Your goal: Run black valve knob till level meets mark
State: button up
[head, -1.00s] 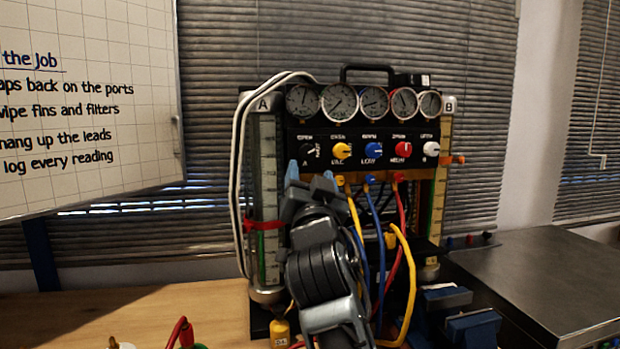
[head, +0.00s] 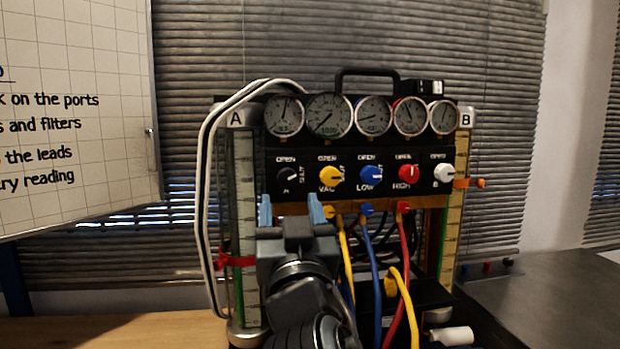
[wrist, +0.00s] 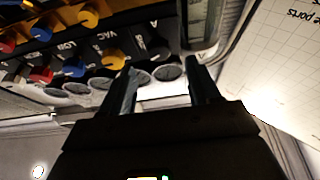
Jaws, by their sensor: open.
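The black valve knob (head: 289,180) is at the left end of the panel's knob row, above the letter A. My gripper (head: 290,207) is open and empty, its two fingers pointing up just below that knob, with a gap to it in the picture. In the wrist view, my open gripper (wrist: 163,75) has the dark knob (wrist: 159,52) beyond and between its fingertips; it is dim there. Sight tube A (head: 243,185) stands left of the panel. A red mark band (head: 235,262) crosses it, with a green strip below. The exact liquid level is unclear.
Yellow (head: 330,178), blue (head: 370,179), red (head: 409,174) and white (head: 443,173) knobs share the row, below several gauges (head: 329,115). Coloured hoses (head: 372,260) hang right of my gripper. Tube B (head: 455,225) bears an orange marker (head: 468,183). White cables (head: 205,200) loop at left.

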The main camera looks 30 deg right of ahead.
aim_at(288, 182)
jog(key=p+x, duration=0.1)
jog(key=x, duration=0.4)
jog(key=shift+w+d+r+p, duration=0.1)
jog(key=shift+d+r+p, duration=0.1)
jog(key=shift+p, duration=0.15)
jog(key=shift+w+d+r, duration=0.1)
jog(key=shift+w+d, duration=0.05)
jog(key=shift+w, duration=0.45)
jog(key=shift+c, duration=0.3)
jog(key=c, duration=1)
